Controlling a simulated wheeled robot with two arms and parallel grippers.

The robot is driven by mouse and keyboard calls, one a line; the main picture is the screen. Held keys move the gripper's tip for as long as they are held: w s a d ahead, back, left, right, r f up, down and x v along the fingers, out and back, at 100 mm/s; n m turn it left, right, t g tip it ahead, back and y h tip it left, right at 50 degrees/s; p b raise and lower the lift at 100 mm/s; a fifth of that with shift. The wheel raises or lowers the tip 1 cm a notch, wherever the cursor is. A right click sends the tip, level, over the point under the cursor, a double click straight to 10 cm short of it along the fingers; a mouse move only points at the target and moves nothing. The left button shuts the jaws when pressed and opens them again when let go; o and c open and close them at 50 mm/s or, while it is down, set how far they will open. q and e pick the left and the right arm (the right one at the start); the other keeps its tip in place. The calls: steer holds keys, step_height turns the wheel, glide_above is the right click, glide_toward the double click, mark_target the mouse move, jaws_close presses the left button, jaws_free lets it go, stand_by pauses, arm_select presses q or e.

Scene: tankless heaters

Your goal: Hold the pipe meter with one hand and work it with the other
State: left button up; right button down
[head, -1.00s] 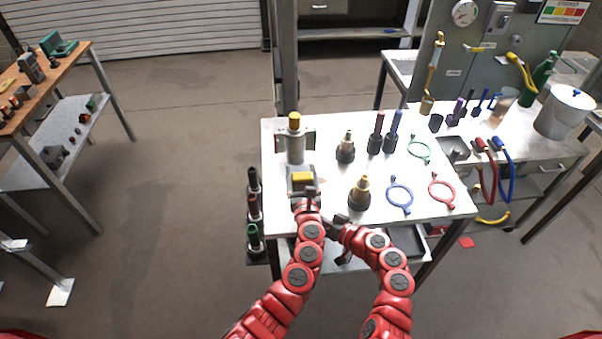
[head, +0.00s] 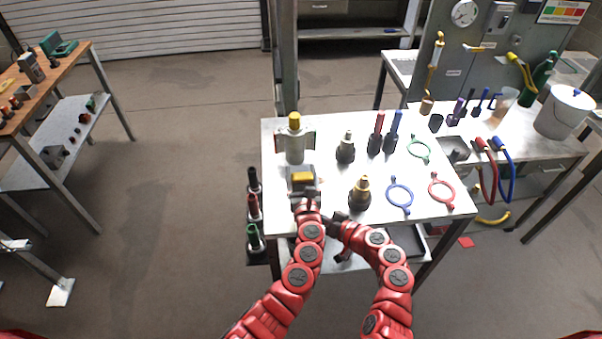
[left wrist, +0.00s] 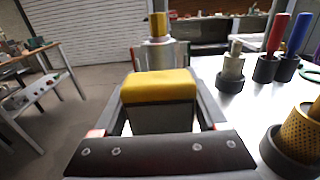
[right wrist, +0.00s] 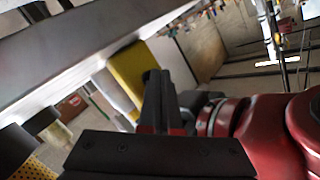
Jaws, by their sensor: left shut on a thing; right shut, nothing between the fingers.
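The pipe meter appears to be the grey block with a yellow top (head: 302,177) at the table's near left corner; its yellow top fills the middle of the left wrist view (left wrist: 160,86). My left gripper (head: 304,193) is shut on it, with a finger along each side in the left wrist view. My right gripper (head: 337,219) is shut and empty, low and to the right of the left one near the table's front edge. The right wrist view shows the yellow part (right wrist: 127,72) ahead, apart from my right gripper. The meter's underside and working parts are hidden.
A grey cylinder with a yellow cap (head: 295,145) stands just behind the meter. Dark-based fittings (head: 359,195) stand to the right, with red (head: 440,190), blue (head: 399,196) and green rings beyond. Several bottle-like items stand left of the table (head: 450,205).

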steer(key=shift+w, duration=0.15)
stand_by(0.4)
steer(key=shift+s, duration=0.55)
steer(key=s, duration=0.6)
steer(key=shift+d, duration=0.4)
arm_select(q)
steer(key=o, duration=1.5)
steer(key=shift+o, duration=0.2)
